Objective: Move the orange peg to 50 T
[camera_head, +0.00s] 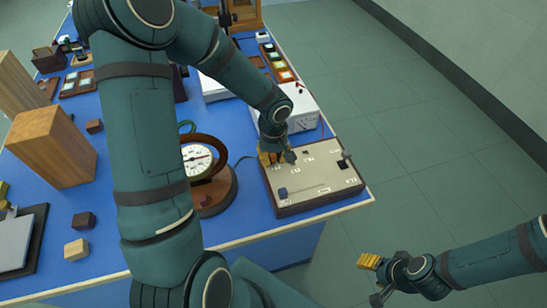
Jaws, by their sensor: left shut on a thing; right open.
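The panel box (312,196) with a pale top and wooden sides sits at the table's right front corner. Its top has small white labels, too small to read here, a dark blue knob at the front left and a dark fitting at the right. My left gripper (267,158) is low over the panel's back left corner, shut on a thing. My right gripper (368,262) is open and empty, over the floor off the table's front right.
A round dial gauge (198,161) on a wooden base stands just left of the panel. A white box (299,122) stands behind it. Wooden blocks (50,148) and small boxes fill the left of the blue table (240,212). My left arm hides its middle.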

